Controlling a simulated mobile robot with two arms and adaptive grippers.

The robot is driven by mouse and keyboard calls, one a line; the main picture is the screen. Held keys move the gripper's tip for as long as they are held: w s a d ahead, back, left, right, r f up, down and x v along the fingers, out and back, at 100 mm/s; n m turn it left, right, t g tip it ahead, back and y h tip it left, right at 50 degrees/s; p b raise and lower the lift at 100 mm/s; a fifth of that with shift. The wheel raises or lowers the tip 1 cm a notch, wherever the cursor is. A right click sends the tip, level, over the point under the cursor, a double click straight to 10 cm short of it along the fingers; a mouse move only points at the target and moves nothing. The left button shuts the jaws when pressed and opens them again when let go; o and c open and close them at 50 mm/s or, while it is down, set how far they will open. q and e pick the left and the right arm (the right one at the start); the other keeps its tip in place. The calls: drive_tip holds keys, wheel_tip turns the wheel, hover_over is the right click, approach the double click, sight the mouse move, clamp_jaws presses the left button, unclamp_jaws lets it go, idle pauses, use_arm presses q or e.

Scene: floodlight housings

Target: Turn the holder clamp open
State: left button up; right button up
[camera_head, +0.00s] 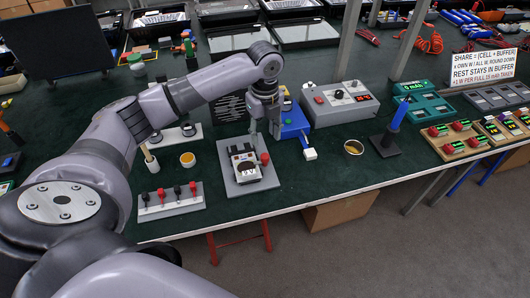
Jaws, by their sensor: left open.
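A grey holder plate (225,158) lies on the green bench top near its front edge. A dark meter-like device (245,167) with a light display sits on it. A red knob (265,158) stands at the device's right side and looks like the clamp's handle; whether the clamp is open or closed is too small to tell. My left gripper (265,136) points down just above and behind the red knob, open, with its fingers apart and nothing seen between them. It appears clear of the knob. My right gripper is not in view.
A terminal strip (170,202) with red and black posts lies front left. Bench front right of the holder is clear.

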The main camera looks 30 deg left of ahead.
sight(265, 156)
use_arm(q)
wheel_tip(265, 156, down, 9)
drive_tip(key=shift+r, duration=0.1)
drive_tip(key=shift+c, duration=0.4)
clamp_jaws()
idle(0.4)
